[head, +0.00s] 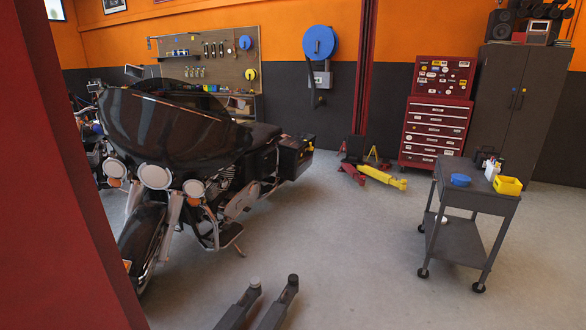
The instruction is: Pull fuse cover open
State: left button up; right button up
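A small grey box (321,79) is mounted on the dark part of the back wall, under a round blue reel (320,42). It is the only thing in view that looks like a fuse box. It is far off and too small to tell whether its front cover is open or shut. A dark hose or cable hangs beside it on the left. Neither of my grippers is in view, and nothing touches the box.
A black motorcycle (170,150) stands at left behind a red post (60,200). Dark lift arms (262,303) lie at the bottom. A yellow floor jack (380,176), red tool chest (435,130) and wheeled cart (460,240) stand right. The middle floor is clear.

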aim_at(269, 155)
jog(key=i+l+z, duration=0.3)
jog(key=i, duration=0.35)
jog(key=i+l+z, duration=0.35)
jog(key=i, duration=0.3)
jog(key=i+l+z, duration=0.1)
jog(key=i+z, duration=0.2)
jog(key=i, duration=0.35)
jog(key=i+j+u, duration=0.2)
jog(key=i, duration=0.3)
jog(key=i+l+u, duration=0.15)
jog(key=i, duration=0.35)
jog(key=i+u, duration=0.2)
jog(key=i, duration=0.3)
jog(key=i+l+u, duration=0.15)
jog(key=i, duration=0.35)
jog(key=i+l+u, duration=0.2)
jog(key=i, duration=0.3)
jog(key=i+l+u, duration=0.2)
jog(key=i, duration=0.3)
jog(key=i+u, duration=0.2)
jog(key=i, duration=0.35)
jog(key=i+l+u, duration=0.2)
jog(key=i, duration=0.35)
jog(key=i+l+u, duration=0.25)
jog(key=i, duration=0.3)
jog(key=i+l+u, duration=0.2)
jog(key=i+l, duration=0.15)
jog(key=i, duration=0.15)
